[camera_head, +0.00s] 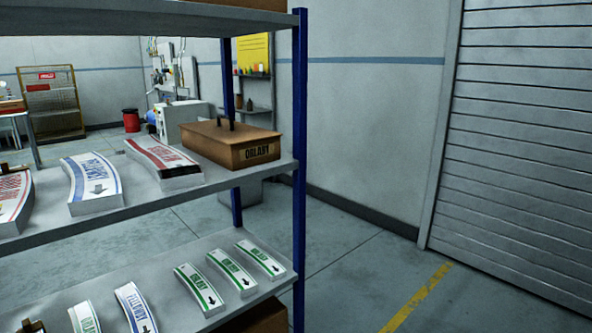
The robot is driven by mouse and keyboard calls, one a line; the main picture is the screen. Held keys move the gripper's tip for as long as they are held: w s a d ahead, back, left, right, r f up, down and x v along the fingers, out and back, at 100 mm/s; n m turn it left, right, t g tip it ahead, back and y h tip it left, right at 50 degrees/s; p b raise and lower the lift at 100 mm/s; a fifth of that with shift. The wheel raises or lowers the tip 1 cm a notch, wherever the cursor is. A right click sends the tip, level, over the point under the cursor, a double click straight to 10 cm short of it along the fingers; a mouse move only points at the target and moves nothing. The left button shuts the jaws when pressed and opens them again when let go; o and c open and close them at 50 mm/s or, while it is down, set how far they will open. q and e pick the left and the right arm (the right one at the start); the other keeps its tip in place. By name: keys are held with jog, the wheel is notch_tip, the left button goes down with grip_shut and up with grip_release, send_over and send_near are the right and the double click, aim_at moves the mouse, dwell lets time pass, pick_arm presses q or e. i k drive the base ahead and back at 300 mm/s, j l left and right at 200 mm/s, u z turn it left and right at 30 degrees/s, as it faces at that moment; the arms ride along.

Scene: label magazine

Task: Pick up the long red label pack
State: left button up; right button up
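Two red-printed white label packs lie on the middle shelf. One curved red label pack (160,160) lies beside the brown box, with its near end close to the shelf's front edge. Another red label pack (14,198) is at the far left, cut off by the picture's edge. From this view I cannot tell which is longer. A blue-printed label pack (93,183) lies between them, with a dark arrow on it. Neither of my grippers is in view.
A brown "OBLATY" box (228,145) stands at the middle shelf's right end. The lower shelf (190,247) holds several smaller green-printed packs and a blue one (135,308). A blue post (299,170) bounds the rack. The floor to the right is clear before a shutter (520,140).

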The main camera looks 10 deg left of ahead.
aim_at(173, 169)
jog(key=u, duration=3.25)
jog(key=z, duration=2.3)
jog(key=l+u, duration=0.25)
jog(key=l, duration=0.7)
jog(key=i, duration=0.05)
